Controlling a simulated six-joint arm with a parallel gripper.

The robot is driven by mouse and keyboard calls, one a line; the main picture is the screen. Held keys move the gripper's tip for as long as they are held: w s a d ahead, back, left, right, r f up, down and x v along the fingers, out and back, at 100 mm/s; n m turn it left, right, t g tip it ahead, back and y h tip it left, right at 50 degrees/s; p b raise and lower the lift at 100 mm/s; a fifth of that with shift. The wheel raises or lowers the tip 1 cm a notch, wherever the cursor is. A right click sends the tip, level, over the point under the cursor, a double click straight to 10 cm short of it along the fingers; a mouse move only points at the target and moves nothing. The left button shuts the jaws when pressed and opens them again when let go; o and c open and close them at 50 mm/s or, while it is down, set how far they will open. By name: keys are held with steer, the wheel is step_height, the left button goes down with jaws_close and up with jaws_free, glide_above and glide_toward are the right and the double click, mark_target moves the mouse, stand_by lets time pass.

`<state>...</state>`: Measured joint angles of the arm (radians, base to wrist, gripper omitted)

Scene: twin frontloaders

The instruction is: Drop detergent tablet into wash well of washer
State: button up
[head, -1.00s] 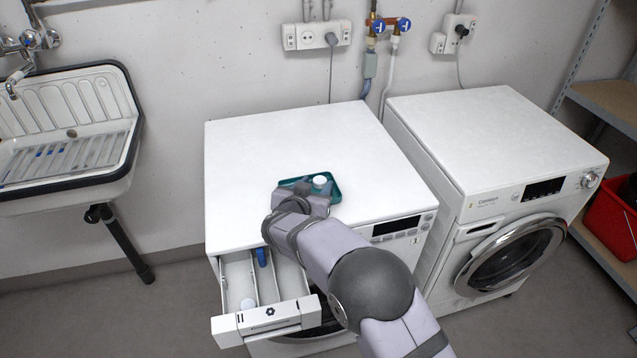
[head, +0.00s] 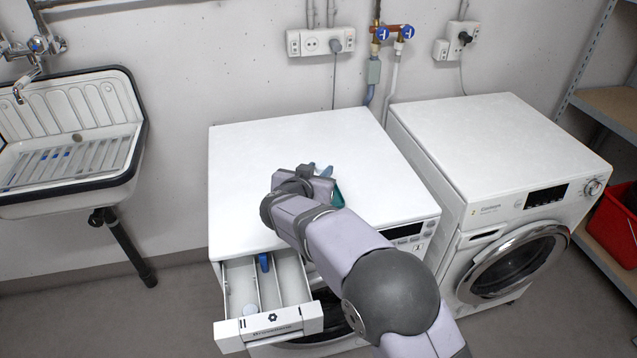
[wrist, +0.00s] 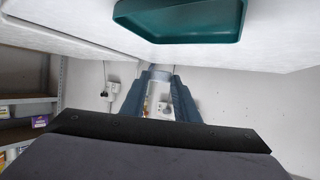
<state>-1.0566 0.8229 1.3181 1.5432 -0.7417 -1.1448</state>
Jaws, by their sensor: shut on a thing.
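In the head view my gripper (head: 321,170) is just above the left washer's top, by the teal tray (head: 338,196), which my wrist partly hides. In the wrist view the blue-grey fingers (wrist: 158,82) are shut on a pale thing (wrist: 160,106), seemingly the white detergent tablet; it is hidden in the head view. The visible part of the tray is empty in the wrist view (wrist: 180,38). The left washer (head: 245,165) has its detergent drawer (head: 268,330) pulled out, with long compartments side by side.
A blue piece (head: 264,262) stands at the back of the drawer. A second washer (head: 495,150) with its round door shut stands at the right. A sink (head: 70,140) is at the left. The left part of the washer's top is clear.

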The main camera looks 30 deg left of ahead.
steer(key=shift+r, duration=1.5)
